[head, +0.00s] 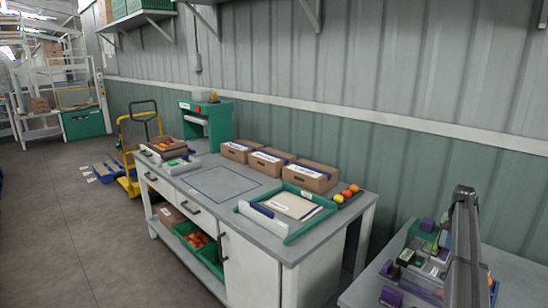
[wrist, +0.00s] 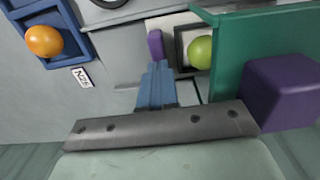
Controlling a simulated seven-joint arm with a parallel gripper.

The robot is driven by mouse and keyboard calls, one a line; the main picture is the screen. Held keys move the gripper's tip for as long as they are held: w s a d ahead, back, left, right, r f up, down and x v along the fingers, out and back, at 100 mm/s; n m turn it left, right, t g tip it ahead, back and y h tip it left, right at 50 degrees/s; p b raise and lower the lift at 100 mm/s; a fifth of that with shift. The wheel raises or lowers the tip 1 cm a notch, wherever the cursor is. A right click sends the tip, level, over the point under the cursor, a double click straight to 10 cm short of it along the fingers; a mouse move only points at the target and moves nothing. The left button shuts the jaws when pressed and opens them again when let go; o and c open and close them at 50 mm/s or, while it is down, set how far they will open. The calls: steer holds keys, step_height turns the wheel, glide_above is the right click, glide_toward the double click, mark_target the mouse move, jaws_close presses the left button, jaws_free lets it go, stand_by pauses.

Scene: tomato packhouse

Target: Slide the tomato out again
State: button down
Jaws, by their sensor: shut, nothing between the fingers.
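In the wrist view, my gripper (wrist: 157,80) is shut and empty, its blue fingers together over the grey bench surface. A green tomato (wrist: 200,52) sits up and to the right of the fingertips, inside a dark square frame (wrist: 180,50) against a green wall. The wall partly covers the frame and the tomato. An orange tomato (wrist: 43,41) sits in a blue square tray (wrist: 86,46) at the upper left, apart from the fingers. In the head view, my gripper cannot be made out among the small items on the right bench.
In the wrist view, a green wall (wrist: 240,45) and a purple block (wrist: 283,92) stand close on the right. A small purple block (wrist: 155,43) is just beyond the fingertips. A white label (wrist: 81,78) lies below the blue tray. Bare bench shows left of the fingers.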

steer(key=shift+f, duration=0.6)
stand_by(1.0)
steer(key=shift+s+d, duration=0.15)
steer(key=shift+s, duration=0.2)
stand_by(0.3)
steer(key=shift+s+d+f, duration=0.15)
steer(key=shift+s+d, duration=2.35)
steer(key=shift+s, duration=0.2)
stand_by(2.0)
steer(key=shift+w+d+r, duration=0.1)
steer(key=shift+w+r, duration=0.05)
steer(key=shift+r, duration=1.25)
steer(key=shift+w+d+r, duration=0.1)
steer(key=shift+r, duration=1.25)
